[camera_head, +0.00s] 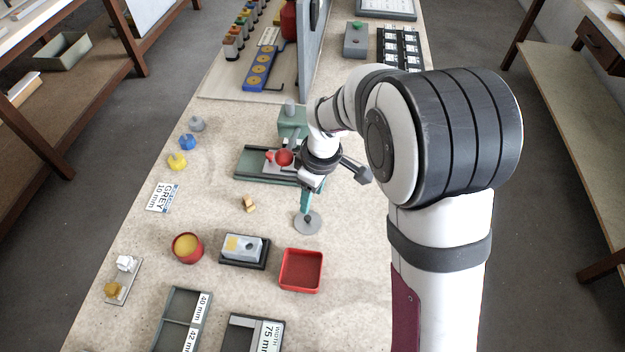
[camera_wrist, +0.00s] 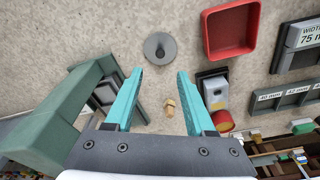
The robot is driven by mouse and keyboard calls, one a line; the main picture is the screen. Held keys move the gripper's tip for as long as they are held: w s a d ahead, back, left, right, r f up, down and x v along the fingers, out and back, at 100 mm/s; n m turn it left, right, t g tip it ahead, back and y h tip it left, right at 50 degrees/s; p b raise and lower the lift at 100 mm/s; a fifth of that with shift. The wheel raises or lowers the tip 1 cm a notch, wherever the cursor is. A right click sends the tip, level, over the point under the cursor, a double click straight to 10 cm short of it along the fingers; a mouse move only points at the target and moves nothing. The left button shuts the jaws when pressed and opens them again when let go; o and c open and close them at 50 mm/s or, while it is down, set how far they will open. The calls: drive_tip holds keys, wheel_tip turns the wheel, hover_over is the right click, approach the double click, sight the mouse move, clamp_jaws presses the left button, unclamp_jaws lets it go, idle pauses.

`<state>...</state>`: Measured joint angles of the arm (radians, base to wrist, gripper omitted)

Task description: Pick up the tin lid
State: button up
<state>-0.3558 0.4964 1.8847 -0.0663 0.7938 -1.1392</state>
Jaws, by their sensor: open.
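The tin lid appears to be the grey round disc (camera_head: 313,229) with a dark raised centre, lying flat on the bench; it also shows in the wrist view (camera_wrist: 151,56), just beyond the fingertips. My gripper (camera_head: 306,208) has teal fingers pointing down, overlapping the disc's far side in the head view. In the wrist view my gripper (camera_wrist: 160,74) is open and empty, with the disc ahead of the gap. I cannot tell the exact height of the fingertips above it. A red round tin (camera_head: 187,248) with yellow contents stands to the left.
A red square tray (camera_head: 301,271) lies just in front of the disc. A grey block on a dark base (camera_head: 244,250) and a small wooden piece (camera_head: 249,204) lie to its left. A green fixture (camera_head: 258,165) stands behind. Bare bench lies around the disc.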

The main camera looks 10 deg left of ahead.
sight(308, 217)
drive_tip(key=f, duration=0.6)
drive_tip(key=a+f, duration=0.1)
drive_tip(key=f, duration=0.2)
drive_tip(key=shift+w+f, duration=0.15)
drive_tip(key=shift+w, duration=0.05)
clamp_jaws()
